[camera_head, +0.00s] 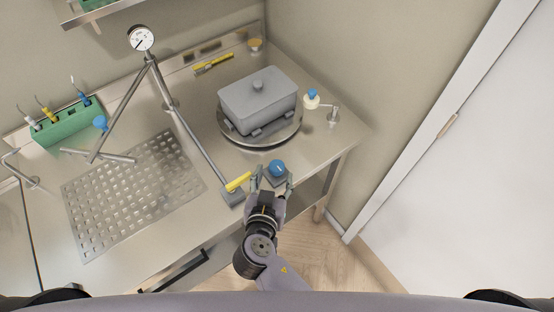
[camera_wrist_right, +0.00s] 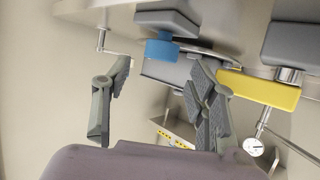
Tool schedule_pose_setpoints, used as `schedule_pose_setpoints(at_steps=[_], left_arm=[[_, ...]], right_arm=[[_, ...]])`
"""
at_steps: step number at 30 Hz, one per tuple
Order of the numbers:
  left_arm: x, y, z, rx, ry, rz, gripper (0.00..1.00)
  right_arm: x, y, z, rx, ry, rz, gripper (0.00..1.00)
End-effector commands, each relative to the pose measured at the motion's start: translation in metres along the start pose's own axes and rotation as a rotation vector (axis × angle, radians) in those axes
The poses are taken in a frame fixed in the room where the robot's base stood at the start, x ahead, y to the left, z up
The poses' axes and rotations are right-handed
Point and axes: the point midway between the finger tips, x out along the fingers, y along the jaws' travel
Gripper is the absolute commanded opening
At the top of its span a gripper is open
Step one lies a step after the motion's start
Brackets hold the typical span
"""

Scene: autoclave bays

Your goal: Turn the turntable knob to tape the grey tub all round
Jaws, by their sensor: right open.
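The grey lidded tub (camera_head: 258,96) sits on the round turntable (camera_head: 243,139) at the back right of the steel bench. The blue knob (camera_head: 277,168) stands on a small grey block near the bench's front edge, in front of the turntable. My right gripper (camera_head: 271,181) is open and empty at the knob, its fingers spread; I cannot tell whether they touch it. In the right wrist view the blue knob (camera_wrist_right: 164,51) shows beyond the open right gripper (camera_wrist_right: 160,85), which looks clear of it. A small cream roller with a blue top (camera_head: 312,97) stands right of the tub. My left gripper is not in view.
A yellow-handled lever (camera_head: 238,182) is close left of my right gripper; the yellow handle (camera_wrist_right: 258,88) also shows in the wrist view. A dial gauge (camera_head: 141,39) on a stand, a perforated plate (camera_head: 130,195) and a green rack (camera_head: 67,122) are farther left.

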Motion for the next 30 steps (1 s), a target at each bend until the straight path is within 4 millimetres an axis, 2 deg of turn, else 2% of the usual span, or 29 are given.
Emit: schedule_pose_setpoints(at_steps=[1, 4, 10, 21, 30], left_arm=[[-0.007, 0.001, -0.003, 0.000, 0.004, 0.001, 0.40], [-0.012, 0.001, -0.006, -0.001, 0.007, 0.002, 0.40], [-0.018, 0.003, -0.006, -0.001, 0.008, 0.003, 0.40], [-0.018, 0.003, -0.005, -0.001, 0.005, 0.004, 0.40], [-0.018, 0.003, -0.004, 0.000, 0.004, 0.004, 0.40]], right_arm=[[0.011, 0.000, -0.004, -0.006, 0.003, 0.002, 0.53], [0.029, 0.000, -0.004, -0.004, 0.002, 0.001, 0.53], [0.052, 0.000, -0.001, -0.002, 0.001, -0.001, 0.53], [0.058, 0.000, 0.001, -0.001, -0.001, 0.000, 0.53], [0.057, 0.000, 0.001, -0.001, 0.000, 0.000, 0.33]])
